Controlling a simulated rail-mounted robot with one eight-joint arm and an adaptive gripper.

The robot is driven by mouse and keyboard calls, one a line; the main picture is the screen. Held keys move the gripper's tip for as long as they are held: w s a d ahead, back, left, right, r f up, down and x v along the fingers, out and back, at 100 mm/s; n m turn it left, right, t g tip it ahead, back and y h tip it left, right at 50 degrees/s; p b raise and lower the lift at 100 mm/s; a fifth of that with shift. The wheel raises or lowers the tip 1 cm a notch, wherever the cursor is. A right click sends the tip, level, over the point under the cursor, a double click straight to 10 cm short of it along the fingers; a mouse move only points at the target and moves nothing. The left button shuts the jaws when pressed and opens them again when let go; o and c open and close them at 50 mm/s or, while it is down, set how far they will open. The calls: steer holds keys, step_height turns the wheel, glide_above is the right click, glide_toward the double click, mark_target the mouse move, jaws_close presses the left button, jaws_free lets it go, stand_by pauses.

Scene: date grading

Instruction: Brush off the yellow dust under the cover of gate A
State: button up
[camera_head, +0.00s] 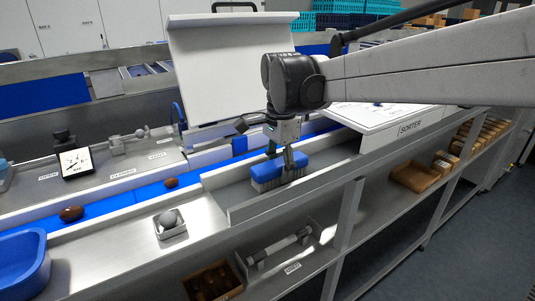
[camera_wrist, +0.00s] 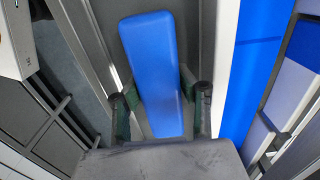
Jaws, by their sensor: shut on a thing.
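My gripper (camera_head: 281,162) is shut on a brush with a blue body (camera_head: 265,172) and pale grey bristles pointing down. In the wrist view the blue brush body (camera_wrist: 152,62) lies between my two fingers (camera_wrist: 160,98). The brush is at the grey metal channel (camera_head: 232,190) in front of the blue belt; I cannot tell whether its bristles touch the surface. A large white cover (camera_head: 225,75) with a handle on its top edge stands raised behind my gripper. No gate A label is readable on it. I see no yellow dust; the arm and brush hide part of the area.
A white housing marked SORTER (camera_head: 400,127) stands to the right. The blue belt (camera_head: 125,200) carries brown dates (camera_head: 72,213). The channel's raised front edge borders the brush.

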mark_target(298, 155)
steer(key=shift+w+d+f, duration=0.1)
steer(key=shift+w+d, duration=0.25)
steer(key=shift+d, duration=0.3)
steer(key=shift+w+d+f, duration=0.1)
steer(key=shift+w+d, duration=0.2)
steer(key=shift+d, duration=0.3)
steer(key=shift+w+d+r, duration=0.1)
steer(key=shift+w+d, duration=0.35)
steer(key=shift+d, duration=0.35)
steer(key=shift+w+d, duration=0.5)
steer(key=shift+d, duration=0.25)
steer(key=shift+w+d+r, duration=0.1)
steer(key=shift+w+d, duration=0.35)
steer(key=shift+d, duration=0.35)
steer(key=shift+s+a+f, duration=0.1)
steer(key=shift+s+a, duration=0.3)
steer(key=shift+a, duration=0.25)
steer(key=shift+s+a+f, duration=0.1)
steer(key=shift+s+a, duration=0.3)
steer(key=shift+a, duration=0.2)
